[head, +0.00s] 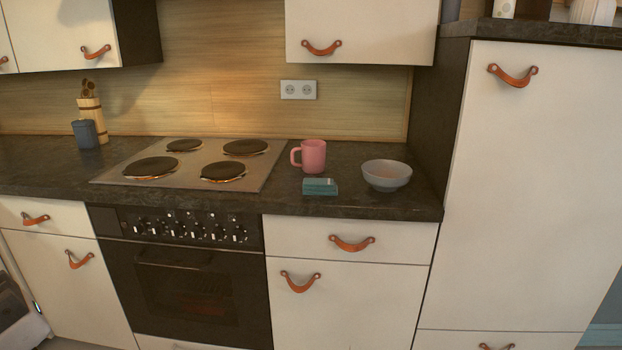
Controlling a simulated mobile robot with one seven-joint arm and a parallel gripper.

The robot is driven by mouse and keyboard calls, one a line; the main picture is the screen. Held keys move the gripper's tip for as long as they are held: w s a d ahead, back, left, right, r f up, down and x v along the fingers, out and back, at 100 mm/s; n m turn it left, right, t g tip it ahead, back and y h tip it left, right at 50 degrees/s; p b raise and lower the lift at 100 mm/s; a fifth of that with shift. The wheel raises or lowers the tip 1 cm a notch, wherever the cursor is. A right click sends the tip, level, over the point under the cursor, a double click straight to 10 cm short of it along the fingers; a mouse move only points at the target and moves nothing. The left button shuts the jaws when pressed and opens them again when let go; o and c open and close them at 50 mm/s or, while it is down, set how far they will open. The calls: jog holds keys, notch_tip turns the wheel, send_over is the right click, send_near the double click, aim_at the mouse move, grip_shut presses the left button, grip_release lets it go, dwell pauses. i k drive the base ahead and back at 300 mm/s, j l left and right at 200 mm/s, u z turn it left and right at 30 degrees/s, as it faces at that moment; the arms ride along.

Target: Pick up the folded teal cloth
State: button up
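The folded teal cloth (320,187) lies on the dark countertop near its front edge, to the right of the stove top. It looks like a small, flat, layered block. A pink mug (314,156) stands just behind it, and a grey-blue bowl (386,175) stands to its right, with a gap between bowl and cloth. My gripper does not show in the head view.
The hob (200,163) with dark round plates is left of the cloth. A tall white cabinet (530,190) bounds the counter on the right. An upper cabinet (361,28) hangs above. A blue container (85,134) and utensil holder (93,116) stand far left.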

aim_at(321, 187)
jog(key=i+l+u, duration=0.15)
jog(key=u, duration=0.3)
jog(key=i+l+u, duration=0.15)
jog(key=u, duration=0.3)
jog(key=i+l+u, duration=0.2)
jog(key=l, duration=0.3)
jog(key=l+u, duration=0.25)
jog(key=l, duration=0.3)
jog(key=i+l, duration=0.1)
jog(key=l, duration=0.35)
jog(key=i+l, duration=0.1)
jog(key=l, duration=0.4)
jog(key=i+l, duration=0.1)
jog(key=l, duration=0.35)
jog(key=i+l+u, duration=0.1)
jog(key=l, duration=0.35)
